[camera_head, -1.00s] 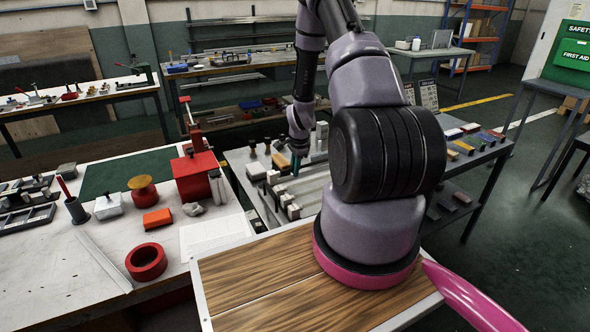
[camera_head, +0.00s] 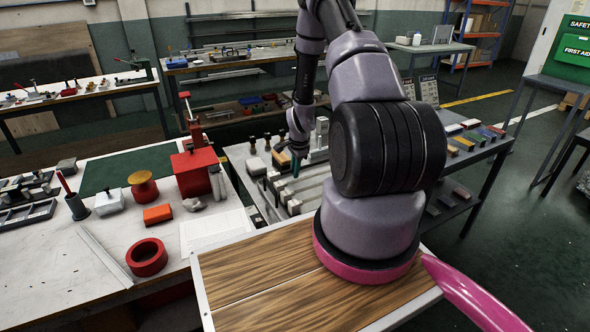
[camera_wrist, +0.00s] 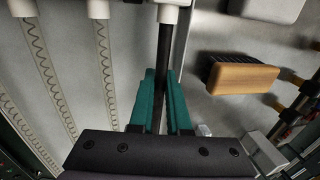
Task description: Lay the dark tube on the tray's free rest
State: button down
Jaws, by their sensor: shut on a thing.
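My gripper (camera_wrist: 162,100) is shut on the dark tube (camera_wrist: 163,60), with one teal finger on each side of it. The tube runs up the wrist view between the fingers, and its far end meets a white rest block (camera_wrist: 172,12) at the top edge. I cannot tell whether it touches the block or is above it. Two more white rest blocks (camera_wrist: 98,9) stand to its left on the grey tray (camera_wrist: 82,60), with pale coiled strips below them. In the head view my gripper (camera_head: 295,163) is low over the tray; the tube is hard to make out there.
A wooden-backed brush (camera_wrist: 245,76) lies right of the tube in the wrist view. Several dark-handled tools (camera_head: 267,142) stand behind the tray. A red press (camera_head: 196,172) stands on the left bench, with an orange block (camera_head: 157,214) and red ring (camera_head: 147,257) nearby.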

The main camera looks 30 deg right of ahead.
jog(key=shift+f, duration=0.25)
jog(key=c, duration=0.8)
grip_release()
notch_tip(320, 180, up, 11)
jog(key=s, duration=0.2)
jog(key=shift+f, duration=0.2)
